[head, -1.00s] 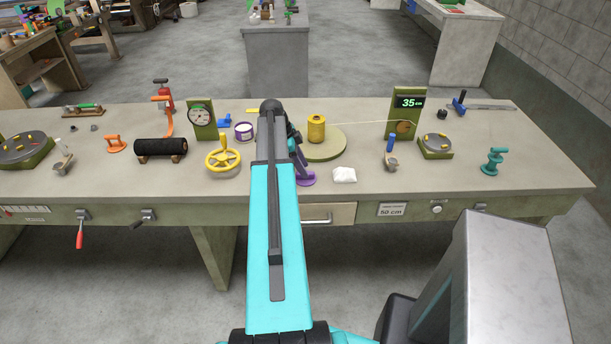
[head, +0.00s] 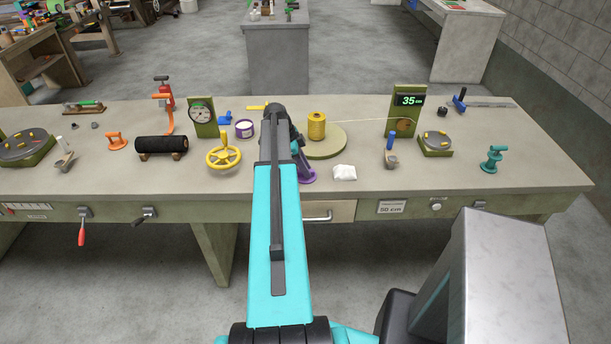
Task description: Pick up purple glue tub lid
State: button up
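A small purple tub (head: 244,130) with a pale top stands on the bench just left of my arm, in front of a blue fitting. I cannot tell whether the pale top is a lid or the open contents. Another purple object (head: 307,173) is partly hidden behind the right side of my arm; its full shape does not show, and I cannot tell if it is the lid. My raised arm covers the middle of the bench. My gripper's fingertips are hidden behind it, so their opening and any contact do not show.
A yellow handwheel (head: 224,156) and a dial gauge (head: 201,116) stand left of my arm. A yellow spool (head: 316,126) on a round green base (head: 327,148) stands right, with a thread running to a display post (head: 407,112). A white packet (head: 345,173) lies at the front.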

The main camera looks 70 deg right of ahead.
aim_at(311, 170)
grip_shut()
jog(key=shift+r, duration=0.15)
jog(key=shift+r+b, duration=1)
jog(key=shift+r, duration=0.3)
jog(key=shift+a+r, duration=0.1)
jog(key=shift+r, duration=0.15)
jog(key=s+a+b, duration=0.2)
jog(key=s+a, duration=0.1)
jog(key=a, duration=0.4)
jog(key=s+a+r+b, duration=0.1)
jog(key=s+a+b, duration=0.2)
jog(key=a, duration=0.4)
jog(key=shift+a+r, duration=0.3)
